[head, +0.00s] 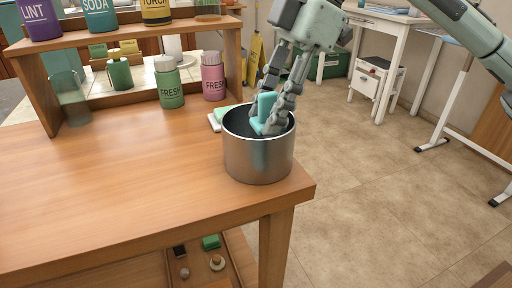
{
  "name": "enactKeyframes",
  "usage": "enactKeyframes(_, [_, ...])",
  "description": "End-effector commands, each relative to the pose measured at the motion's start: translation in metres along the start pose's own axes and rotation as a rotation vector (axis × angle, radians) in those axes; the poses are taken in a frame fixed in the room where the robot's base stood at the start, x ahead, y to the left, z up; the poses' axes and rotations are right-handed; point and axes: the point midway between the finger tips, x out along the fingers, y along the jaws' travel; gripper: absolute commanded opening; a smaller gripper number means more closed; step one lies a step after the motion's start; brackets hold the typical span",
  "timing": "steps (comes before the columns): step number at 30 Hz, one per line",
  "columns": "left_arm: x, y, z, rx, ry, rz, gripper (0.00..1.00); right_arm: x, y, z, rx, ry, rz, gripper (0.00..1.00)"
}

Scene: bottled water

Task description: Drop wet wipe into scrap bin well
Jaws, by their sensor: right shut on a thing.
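The wet wipe (264,107) is a teal piece. My right gripper (272,115) is shut on it, with its fingers pointing down at the mouth of a round metal bin (259,160). The fingertips and the lower part of the wipe are below the level of the bin's far rim, inside the opening. The bin stands upright near the right front corner of the wooden table. The bin's floor is hidden by its near wall. My left gripper is not in view.
Green (169,82) and pink (213,76) FRESH bottles stand behind the bin under a wooden shelf (130,40) holding more bottles. A green and white item (217,119) lies beside the bin. The table's left front (110,200) is clear.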

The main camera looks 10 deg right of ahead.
Motion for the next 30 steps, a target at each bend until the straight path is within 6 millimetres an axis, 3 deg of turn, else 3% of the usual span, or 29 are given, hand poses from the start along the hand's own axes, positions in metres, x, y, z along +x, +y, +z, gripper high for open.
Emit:
enactKeyframes(5, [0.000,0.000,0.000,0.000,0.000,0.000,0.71,0.000,0.000,0.000,0.000,0.000,0.000,0.16])
enactKeyframes(6, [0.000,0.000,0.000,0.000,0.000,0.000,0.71,0.000,0.000,0.000,0.000,0.000,0.000,0.38])
enactKeyframes(11, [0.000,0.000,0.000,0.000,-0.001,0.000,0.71,0.000,0.000,0.000,0.000,0.000,0.000,0.58])
enactKeyframes(23, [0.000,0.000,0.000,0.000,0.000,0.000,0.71,-0.005,0.000,0.000,0.000,0.001,0.001,0.59])
enactKeyframes(30, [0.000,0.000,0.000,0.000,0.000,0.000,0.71,-0.045,0.001,-0.001,0.000,0.002,0.004,0.59])
